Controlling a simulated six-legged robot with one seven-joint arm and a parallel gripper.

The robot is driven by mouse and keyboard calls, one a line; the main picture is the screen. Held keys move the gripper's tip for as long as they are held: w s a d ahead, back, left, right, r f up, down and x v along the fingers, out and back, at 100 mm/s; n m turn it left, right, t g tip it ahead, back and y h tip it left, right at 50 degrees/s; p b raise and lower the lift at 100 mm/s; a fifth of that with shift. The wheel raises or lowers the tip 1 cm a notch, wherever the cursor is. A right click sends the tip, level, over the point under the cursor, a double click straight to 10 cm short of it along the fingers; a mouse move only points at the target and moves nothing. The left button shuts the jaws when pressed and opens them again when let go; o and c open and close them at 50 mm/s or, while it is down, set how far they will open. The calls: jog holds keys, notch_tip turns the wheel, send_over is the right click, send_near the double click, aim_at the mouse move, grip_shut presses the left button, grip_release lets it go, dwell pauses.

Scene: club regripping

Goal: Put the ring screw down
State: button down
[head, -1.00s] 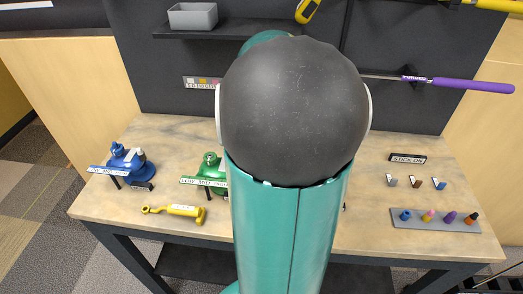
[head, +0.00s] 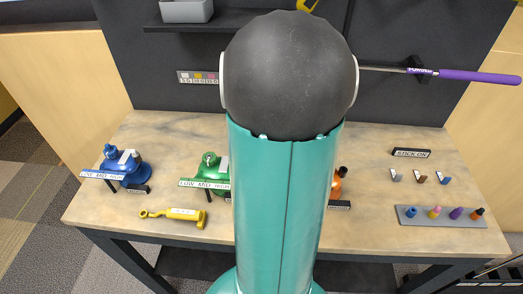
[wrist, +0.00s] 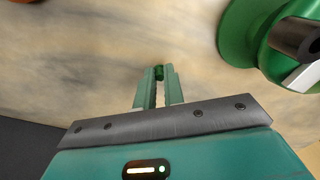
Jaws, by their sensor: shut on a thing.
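In the wrist view my gripper (wrist: 160,78) points down at the bench, its two green fingers close together. It is shut on a small green piece (wrist: 159,72), taken to be the ring screw; only a bit of it shows between the fingertips. Bare bench top lies beyond the fingertips in that view. In the head view my arm hides the gripper and the held piece.
The bench (head: 150,231) carries a blue vise (head: 125,167), a green vise (head: 209,168), a partly hidden orange vise (head: 339,183) and a yellow tool (head: 173,215). A grey strip (head: 440,217) with several coloured grips lies at the right. A purple-gripped club (head: 465,76) is behind.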

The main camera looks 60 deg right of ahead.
jog(key=shift+s, duration=0.2)
jog(key=shift+w, duration=0.1)
jog(key=c, duration=1.5)
grip_release()
jog(key=shift+f, duration=0.1)
